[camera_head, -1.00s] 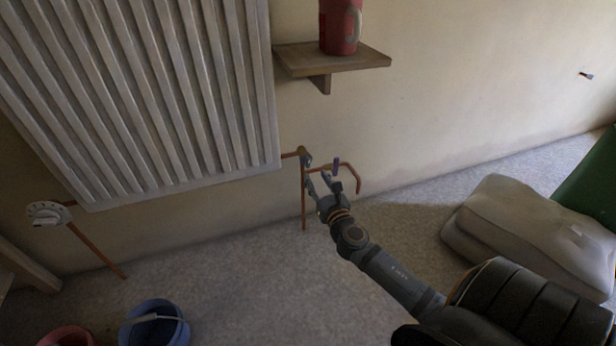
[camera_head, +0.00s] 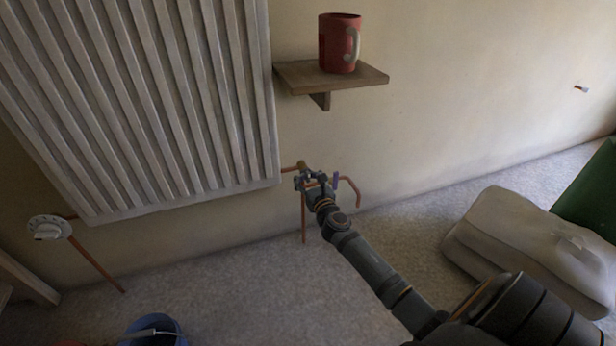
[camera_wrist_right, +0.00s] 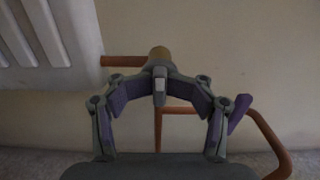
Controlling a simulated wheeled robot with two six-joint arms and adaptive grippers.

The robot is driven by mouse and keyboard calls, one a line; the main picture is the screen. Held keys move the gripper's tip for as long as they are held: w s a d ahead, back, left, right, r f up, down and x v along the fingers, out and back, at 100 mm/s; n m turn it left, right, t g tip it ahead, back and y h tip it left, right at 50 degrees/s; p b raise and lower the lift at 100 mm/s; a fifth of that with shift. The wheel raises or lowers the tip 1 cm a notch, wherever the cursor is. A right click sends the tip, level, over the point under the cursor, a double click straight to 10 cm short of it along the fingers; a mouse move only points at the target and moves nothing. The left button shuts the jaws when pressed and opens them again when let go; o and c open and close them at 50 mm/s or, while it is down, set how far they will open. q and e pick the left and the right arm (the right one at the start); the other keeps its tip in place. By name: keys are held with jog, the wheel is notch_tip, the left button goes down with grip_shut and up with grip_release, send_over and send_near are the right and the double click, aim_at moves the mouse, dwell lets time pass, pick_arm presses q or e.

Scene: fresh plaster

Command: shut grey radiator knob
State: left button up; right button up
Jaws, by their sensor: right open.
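The grey radiator knob (camera_wrist_right: 160,86) shows in the right wrist view, in front of a brass valve body (camera_wrist_right: 159,54) at the radiator's lower right corner. My right gripper (camera_head: 311,180) reaches it in the head view and mostly covers the knob there. In the wrist view its purple-padded fingers are open, with the tips on either side of the knob. I cannot tell whether they touch it. The radiator (camera_head: 165,110) hangs on the wall. My left gripper is not in view.
A shelf (camera_head: 345,80) with a red mug (camera_head: 337,45) is above. A white dial (camera_head: 47,228) is at left, a blue bucket (camera_head: 152,326) below. A grey sack (camera_head: 510,235) lies at right.

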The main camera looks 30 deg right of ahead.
jog(key=c, duration=0.5)
